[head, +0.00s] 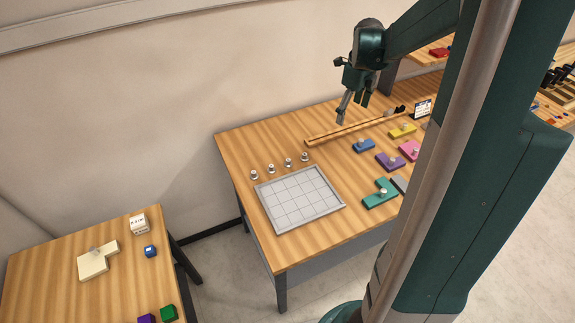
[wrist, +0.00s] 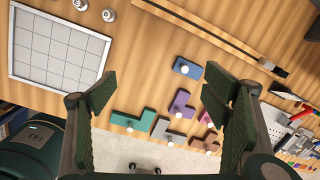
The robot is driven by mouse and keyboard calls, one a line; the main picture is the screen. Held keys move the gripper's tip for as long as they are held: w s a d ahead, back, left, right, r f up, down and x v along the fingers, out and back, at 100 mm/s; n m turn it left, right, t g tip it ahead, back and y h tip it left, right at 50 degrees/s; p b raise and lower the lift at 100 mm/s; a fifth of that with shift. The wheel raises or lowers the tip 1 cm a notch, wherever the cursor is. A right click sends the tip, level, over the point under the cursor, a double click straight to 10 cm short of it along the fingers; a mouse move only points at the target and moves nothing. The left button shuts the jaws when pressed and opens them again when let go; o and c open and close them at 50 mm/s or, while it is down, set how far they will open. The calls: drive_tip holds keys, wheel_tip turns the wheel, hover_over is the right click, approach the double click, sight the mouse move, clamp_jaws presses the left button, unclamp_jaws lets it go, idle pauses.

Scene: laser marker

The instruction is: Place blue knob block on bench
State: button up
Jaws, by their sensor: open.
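The blue knob block (head: 363,146) lies flat on the wooden bench (head: 245,150), to the right of the gridded tray and near the wooden rail. It has a pale round knob on top. In the wrist view the blue knob block (wrist: 186,68) shows between my fingers, some way beyond the tips. My gripper (head: 353,107) is open and empty, raised above the back of the bench. In the wrist view my gripper (wrist: 160,75) has its fingers spread wide, with nothing between the pads.
Purple (head: 390,162), yellow (head: 402,131), pink (head: 410,150) and teal (head: 377,197) knob blocks lie close by. The gridded tray (head: 299,197) is empty. A wooden rail (head: 340,132) runs along the back. A side table (head: 50,291) holds a cream block (head: 97,262) and small cubes.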

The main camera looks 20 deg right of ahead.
drive_tip(key=s+a+r+n+t, duration=0.1)
drive_tip(key=s+a+r+n, duration=0.2)
drive_tip(key=a+n, duration=0.3)
drive_tip(key=s+a+r+n+t, duration=0.1)
drive_tip(key=s+a+r+n, duration=0.2)
drive_tip(key=a, duration=0.4)
drive_tip(key=s+a+r+n+t, duration=0.1)
drive_tip(key=s+a+r+n, duration=0.1)
drive_tip(key=a+r+n, duration=0.35)
drive_tip(key=s+a+f+n+t, duration=0.2)
drive_tip(key=s+a+n+t, duration=0.1)
drive_tip(key=s+a+n, duration=1.1)
drive_tip(key=a+n, duration=0.3)
drive_tip(key=shift+a+y, duration=0.15)
drive_tip(key=shift+y, duration=0.15)
